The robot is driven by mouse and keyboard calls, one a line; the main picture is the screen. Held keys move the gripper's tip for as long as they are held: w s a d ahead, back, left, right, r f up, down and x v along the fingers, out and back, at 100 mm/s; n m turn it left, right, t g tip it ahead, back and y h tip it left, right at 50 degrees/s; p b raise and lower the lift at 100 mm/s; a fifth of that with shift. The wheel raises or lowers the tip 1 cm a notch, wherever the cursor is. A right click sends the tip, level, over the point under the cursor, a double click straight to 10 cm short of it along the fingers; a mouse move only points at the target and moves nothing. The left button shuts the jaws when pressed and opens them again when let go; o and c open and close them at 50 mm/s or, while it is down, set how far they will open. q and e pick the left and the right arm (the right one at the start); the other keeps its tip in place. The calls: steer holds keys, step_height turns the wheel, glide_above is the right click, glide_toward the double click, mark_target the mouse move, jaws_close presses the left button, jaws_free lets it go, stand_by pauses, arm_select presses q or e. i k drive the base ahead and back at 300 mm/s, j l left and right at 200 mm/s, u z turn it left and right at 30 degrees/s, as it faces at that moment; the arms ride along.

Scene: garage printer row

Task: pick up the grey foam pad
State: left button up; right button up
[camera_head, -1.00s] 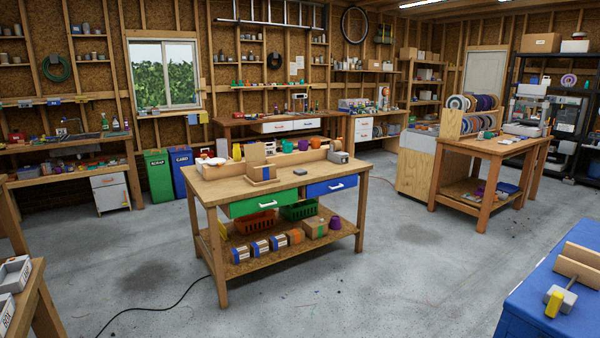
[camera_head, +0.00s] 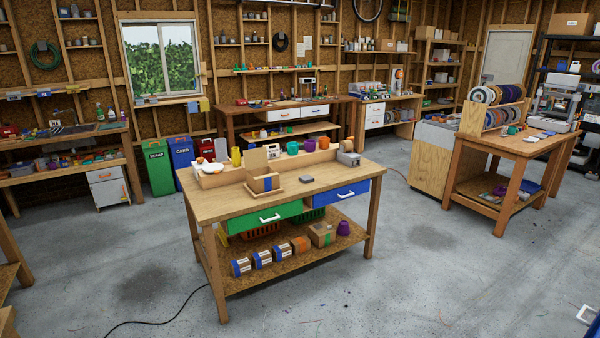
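A small flat grey block (camera_head: 305,180), which looks like the grey foam pad, lies on the top of the wooden workbench (camera_head: 228,205) in the middle of the view. It sits on bare wood, to the right of a small cardboard box (camera_head: 265,183) on a wooden tray and apart from it. A grey device (camera_head: 348,157) stands behind it to the right. Neither of my grippers is in view.
The bench has a green drawer (camera_head: 265,217) and a blue drawer (camera_head: 342,194), both shut. Its lower shelf (camera_head: 270,284) holds boxes and baskets. A black cable (camera_head: 160,318) lies on the floor at front left.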

mark_target(306, 178)
steer(key=i+j+u, duration=0.1)
steer(key=i, duration=1.1)
steer(key=i+l+z, duration=0.1)
steer(key=i+z, duration=0.65)
steer(key=i+j+z, duration=0.1)
steer(key=i+z, duration=0.7)
steer(key=i, duration=0.55)
steer(key=i+u, duration=0.5)
steer(key=i+l+u, duration=0.3)
steer(key=i+u, duration=0.2)
steer(key=i, duration=0.15)
